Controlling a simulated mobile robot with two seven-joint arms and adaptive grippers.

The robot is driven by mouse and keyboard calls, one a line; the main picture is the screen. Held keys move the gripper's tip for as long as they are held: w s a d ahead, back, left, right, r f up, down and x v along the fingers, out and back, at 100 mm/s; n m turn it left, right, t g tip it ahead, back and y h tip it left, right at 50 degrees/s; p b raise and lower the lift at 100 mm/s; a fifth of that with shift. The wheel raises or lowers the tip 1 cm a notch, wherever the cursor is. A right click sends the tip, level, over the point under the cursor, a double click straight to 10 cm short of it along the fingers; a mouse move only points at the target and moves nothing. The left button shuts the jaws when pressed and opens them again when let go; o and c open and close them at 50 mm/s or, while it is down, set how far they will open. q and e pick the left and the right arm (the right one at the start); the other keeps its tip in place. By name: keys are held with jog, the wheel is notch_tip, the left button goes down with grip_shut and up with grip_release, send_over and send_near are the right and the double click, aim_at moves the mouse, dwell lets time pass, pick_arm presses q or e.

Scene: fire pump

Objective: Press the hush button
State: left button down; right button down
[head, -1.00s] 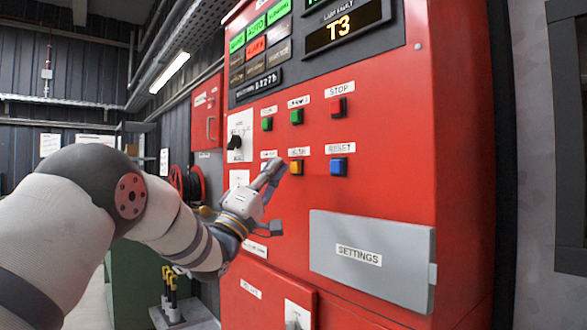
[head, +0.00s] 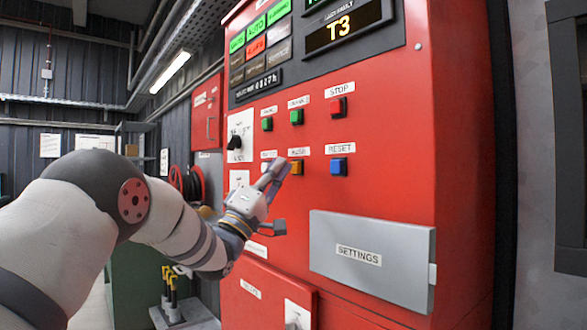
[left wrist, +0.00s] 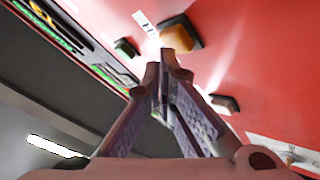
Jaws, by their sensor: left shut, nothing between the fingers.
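The hush button (head: 297,168) is an orange square button on the red panel, under a small white label and left of the blue reset button (head: 339,166). In the left wrist view the orange button (left wrist: 180,35) is at the top centre. My left gripper (head: 279,167) is shut and empty, with its fingertips at the left edge of the hush button and partly overlapping it. In the left wrist view the fingertips (left wrist: 166,68) end just below the orange button. I cannot tell whether they touch it. My right gripper is not in view.
Green buttons (head: 297,117) and a red stop button (head: 337,107) sit above. A black rotary switch (head: 234,143) is to the left. A grey settings cover (head: 370,258) stands out at the lower right. In the wrist view another button (left wrist: 225,103) is right of the fingers.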

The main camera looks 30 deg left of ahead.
pick_arm(q)
jog(key=shift+w+d, duration=0.2)
jog(key=shift+w, duration=0.3)
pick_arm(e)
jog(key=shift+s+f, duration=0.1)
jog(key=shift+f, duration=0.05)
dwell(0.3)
pick_arm(q)
jog(key=shift+s, duration=0.1)
jog(key=shift+s+a+p, duration=0.35)
jog(key=shift+s+p, duration=0.1)
jog(key=shift+s, duration=0.3)
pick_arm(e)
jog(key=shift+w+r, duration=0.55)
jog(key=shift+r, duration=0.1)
